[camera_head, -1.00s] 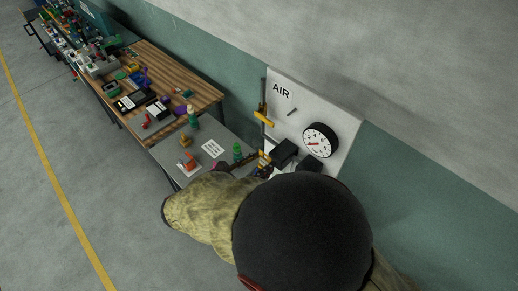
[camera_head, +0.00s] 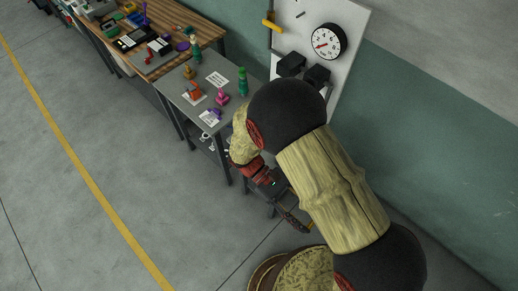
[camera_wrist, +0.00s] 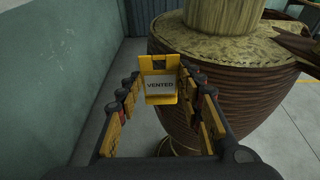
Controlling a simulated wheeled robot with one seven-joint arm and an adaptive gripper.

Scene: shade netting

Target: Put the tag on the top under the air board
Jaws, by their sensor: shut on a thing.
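My gripper (camera_wrist: 160,84) is shut on a yellow tag (camera_wrist: 158,63) with a pale label reading "VENTED". In the wrist view the tag stands upright between the fingers. In the head view my gripper (camera_head: 294,220) points down and right, low and apart from the grey top; the tag cannot be made out there. The white air board (camera_head: 288,38) with its round gauge (camera_head: 327,42) is on the wall. The grey top (camera_head: 172,84) is below and left of it; my arm covers its right end.
On the grey top are a green piece (camera_head: 243,82), a pink piece (camera_head: 222,97), an orange piece (camera_head: 195,92), a purple piece (camera_head: 213,114) and white papers. A cluttered wooden bench (camera_head: 180,20) adjoins at the left. Black boxes (camera_head: 291,64) jut from the board. The front floor is open.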

